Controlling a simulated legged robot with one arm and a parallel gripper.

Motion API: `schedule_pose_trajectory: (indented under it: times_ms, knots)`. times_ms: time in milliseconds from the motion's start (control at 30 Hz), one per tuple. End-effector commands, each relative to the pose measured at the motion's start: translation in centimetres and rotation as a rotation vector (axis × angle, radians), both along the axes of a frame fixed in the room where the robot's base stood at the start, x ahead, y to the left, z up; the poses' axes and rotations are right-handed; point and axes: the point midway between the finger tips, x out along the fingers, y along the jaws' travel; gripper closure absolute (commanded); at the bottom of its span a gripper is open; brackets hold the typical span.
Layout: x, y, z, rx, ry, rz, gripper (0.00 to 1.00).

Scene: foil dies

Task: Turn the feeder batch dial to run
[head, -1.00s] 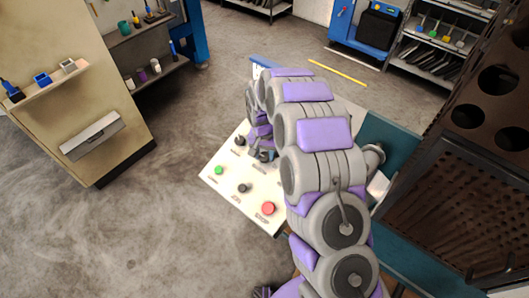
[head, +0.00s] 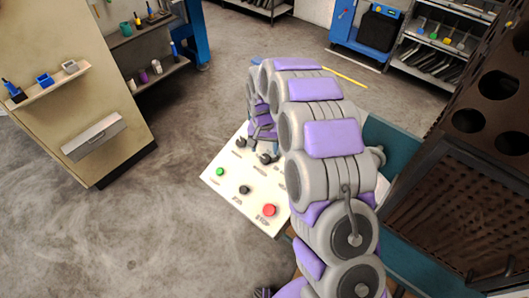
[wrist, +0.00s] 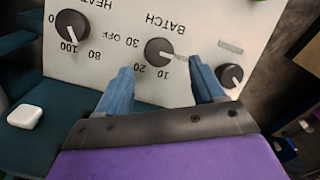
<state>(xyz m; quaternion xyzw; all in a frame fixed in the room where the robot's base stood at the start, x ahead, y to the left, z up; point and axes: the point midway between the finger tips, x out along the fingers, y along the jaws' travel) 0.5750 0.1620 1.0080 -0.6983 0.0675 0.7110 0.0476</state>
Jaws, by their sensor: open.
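The batch dial (wrist: 159,52) is a round black knob on a pale panel, under the upside-down word BATCH in the wrist view. Its light pointer line is turned to the right, towards a small mark too blurred to read. In the head view my gripper (head: 265,157) is over the panel (head: 226,192), partly hidden by my arm.
The heat dial (wrist: 72,27) lies left of the batch dial, and another black dial (wrist: 230,75) lies close to the right finger. The panel also has a green button (head: 220,172), a black knob (head: 244,189) and a red button (head: 269,210). A white block (wrist: 25,117) lies on the teal surface.

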Motion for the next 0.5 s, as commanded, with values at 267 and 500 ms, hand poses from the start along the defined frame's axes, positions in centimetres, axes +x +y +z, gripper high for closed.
schedule_pose_trajectory:
  times_ms: [267,500]
  knots:
    - [0.4,0.3,6.6,0.002,-0.009,0.000,0.32]
    - [0.4,0.5,10.5,0.000,-0.004,0.001,0.32]
